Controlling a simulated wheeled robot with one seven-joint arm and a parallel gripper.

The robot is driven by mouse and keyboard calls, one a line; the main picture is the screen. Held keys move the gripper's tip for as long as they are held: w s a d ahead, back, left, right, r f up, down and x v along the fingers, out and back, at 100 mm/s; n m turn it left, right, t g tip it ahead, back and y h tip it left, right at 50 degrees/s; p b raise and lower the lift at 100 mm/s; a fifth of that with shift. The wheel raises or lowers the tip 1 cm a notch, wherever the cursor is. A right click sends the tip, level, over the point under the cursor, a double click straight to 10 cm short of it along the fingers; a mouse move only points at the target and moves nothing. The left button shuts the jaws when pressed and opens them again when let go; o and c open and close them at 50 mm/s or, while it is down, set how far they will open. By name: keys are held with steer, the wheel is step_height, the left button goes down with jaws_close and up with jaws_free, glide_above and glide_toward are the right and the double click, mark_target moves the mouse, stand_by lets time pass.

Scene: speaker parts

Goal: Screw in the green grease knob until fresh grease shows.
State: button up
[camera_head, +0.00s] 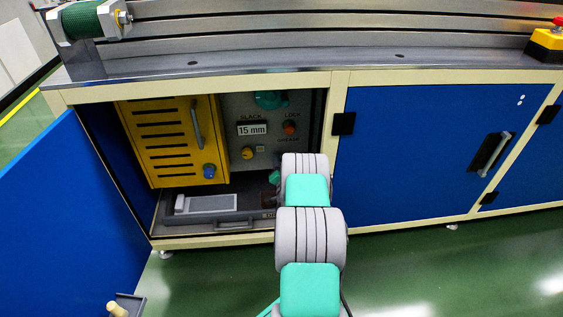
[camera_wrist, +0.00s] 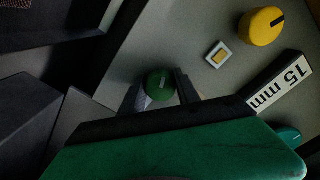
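The green grease knob (camera_wrist: 160,85) shows in the wrist view, round with a small pale mark on its face. My gripper (camera_wrist: 160,92) has one dark finger on each side of it. The fingers are close to the knob's edges, but I cannot tell whether they press on it. In the head view my arm hides the knob and most of my gripper, below the GREASE label. A small white-framed square window (camera_wrist: 218,55) with a yellow middle sits near the knob on the grey panel (camera_wrist: 190,30); it also shows in the head view (camera_head: 260,149).
The panel carries a yellow knob (camera_head: 246,153), a red knob (camera_head: 290,127) and a 15 mm display (camera_head: 253,129). A yellow slotted door (camera_head: 177,140) stands left, a dark drawer (camera_head: 172,221) below. The open blue cabinet door (camera_head: 70,210) is at far left.

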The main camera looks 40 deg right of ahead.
steer(key=o, duration=0.4)
steer(key=v, duration=0.7)
steer(key=shift+s+a+p, duration=0.25)
steer(key=shift+s+p, duration=0.1)
